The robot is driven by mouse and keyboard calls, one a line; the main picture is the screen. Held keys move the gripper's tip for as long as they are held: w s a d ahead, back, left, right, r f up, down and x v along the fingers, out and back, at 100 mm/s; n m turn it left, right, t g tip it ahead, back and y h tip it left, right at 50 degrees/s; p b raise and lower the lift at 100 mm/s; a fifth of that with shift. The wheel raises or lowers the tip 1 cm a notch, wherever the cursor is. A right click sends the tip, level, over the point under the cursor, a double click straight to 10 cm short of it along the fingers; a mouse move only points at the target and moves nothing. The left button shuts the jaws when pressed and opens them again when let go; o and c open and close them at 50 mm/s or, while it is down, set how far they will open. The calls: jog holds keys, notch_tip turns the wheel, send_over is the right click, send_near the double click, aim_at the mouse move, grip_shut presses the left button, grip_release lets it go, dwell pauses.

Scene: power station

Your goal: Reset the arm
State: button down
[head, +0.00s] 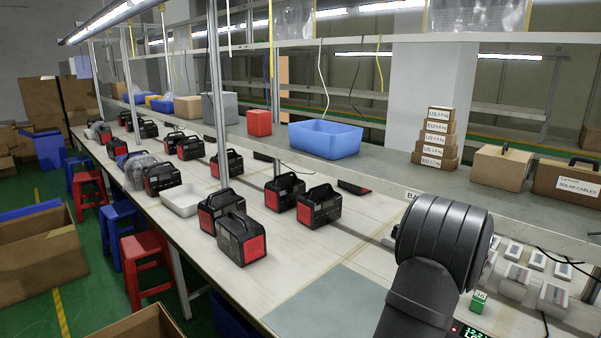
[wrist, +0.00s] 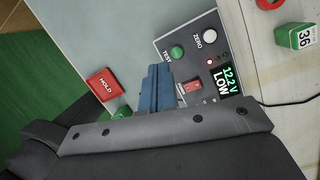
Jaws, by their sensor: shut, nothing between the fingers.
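My arm (head: 420,290) stands at the lower right in the head view, bent, its dark rounded joint above the bench. The fingers of my gripper show in the wrist view (wrist: 157,88) as a blue-grey pair, closed together and empty. They are over the near edge of a grey tester panel (wrist: 180,62), beside its green TEST button and red switch. I cannot tell whether they touch the panel.
A red HOLD block (wrist: 104,84) lies left of the panel. A grey mat (head: 325,305) lies clear, left of my arm. Black-and-red power stations (head: 241,238) stand along the bench. Small white-topped packs (head: 515,282) lie at right.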

notch_tip(320, 180, down, 6)
jog(key=d+n+g+h, duration=0.1)
jog(key=n+g+h, duration=0.1)
jog(key=n, duration=0.1)
notch_tip(320, 180, up, 9)
jog(key=shift+d+f, duration=0.2)
dwell(0.5)
dwell(0.4)
